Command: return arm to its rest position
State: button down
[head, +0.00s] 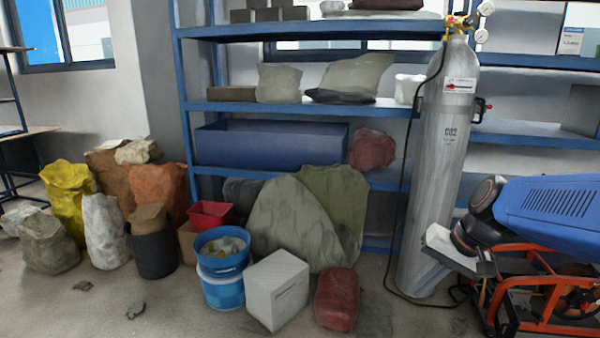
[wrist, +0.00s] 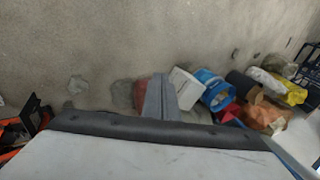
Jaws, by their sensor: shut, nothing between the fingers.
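My gripper (wrist: 160,88) shows in the wrist view as two grey fingers pressed together, with nothing between them. It hangs over the floor, apart from the objects there. The fingers partly cover a red sack beyond them. In the head view, a black joint with an orange ring and a pale plate show at the right; I cannot tell whether these belong to my arm. No fingers can be made out there.
A tall grey gas cylinder (head: 437,165) stands by blue shelving (head: 300,107). A blue machine (head: 555,205) and orange frame (head: 520,285) are at right. A white box (head: 277,290), a blue bucket (head: 222,290), a red sack (head: 336,299) and several bags crowd the floor. Front left floor is mostly clear.

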jog(key=s+d+f+n+t+h, duration=0.1)
jog(key=s+n+h, duration=0.3)
jog(key=s, duration=1)
jog(key=shift+s+d+f+t, duration=0.4)
jog(key=shift+d+t, duration=0.1)
jog(key=shift+d, duration=0.1)
